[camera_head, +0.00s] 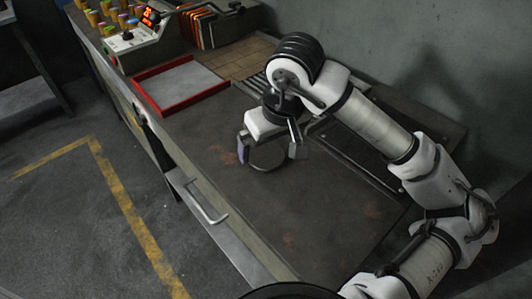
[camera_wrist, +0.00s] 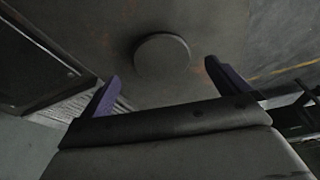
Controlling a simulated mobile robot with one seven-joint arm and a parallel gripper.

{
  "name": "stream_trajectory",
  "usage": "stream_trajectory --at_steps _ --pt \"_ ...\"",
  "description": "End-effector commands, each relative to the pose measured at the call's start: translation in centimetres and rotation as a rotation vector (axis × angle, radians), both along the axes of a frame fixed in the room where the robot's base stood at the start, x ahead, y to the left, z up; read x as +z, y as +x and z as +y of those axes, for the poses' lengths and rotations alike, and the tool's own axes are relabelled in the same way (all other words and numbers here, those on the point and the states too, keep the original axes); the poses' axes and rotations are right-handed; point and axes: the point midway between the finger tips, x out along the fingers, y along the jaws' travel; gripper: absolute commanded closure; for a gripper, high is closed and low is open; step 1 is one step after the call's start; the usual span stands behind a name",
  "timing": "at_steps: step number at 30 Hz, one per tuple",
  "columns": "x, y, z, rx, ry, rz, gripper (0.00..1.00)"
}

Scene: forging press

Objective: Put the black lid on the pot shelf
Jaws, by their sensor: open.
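The black lid (camera_wrist: 162,55) is a dark round disc lying flat on the dark worktop, between and beyond my fingertips in the wrist view. In the head view a dark curved edge (camera_head: 268,168), probably the lid's, shows beneath my gripper (camera_head: 270,150); the rest is hard to make out there. My gripper is open and empty above the worktop, its two fingers apart; it also shows in the wrist view (camera_wrist: 165,75). Contact with the lid cannot be told. I cannot identify the pot shelf with certainty.
The worktop (camera_head: 330,225) is largely bare toward the front. A red-edged tray (camera_head: 152,107), a control box (camera_head: 130,45) and orange-edged upright plates (camera_head: 197,30) stand farther back. A slatted rack (camera_head: 335,128) lies along the wall side. A drawer handle (camera_head: 207,205) sticks out at the front.

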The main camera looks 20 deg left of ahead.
Motion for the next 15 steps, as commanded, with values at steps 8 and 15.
stream_trajectory --at_steps 8,15 --pt "-3.1 0.5 0.9 0.001 0.002 0.002 0.0" --pt "-3.5 0.6 0.9 0.0 0.001 0.0 0.0"
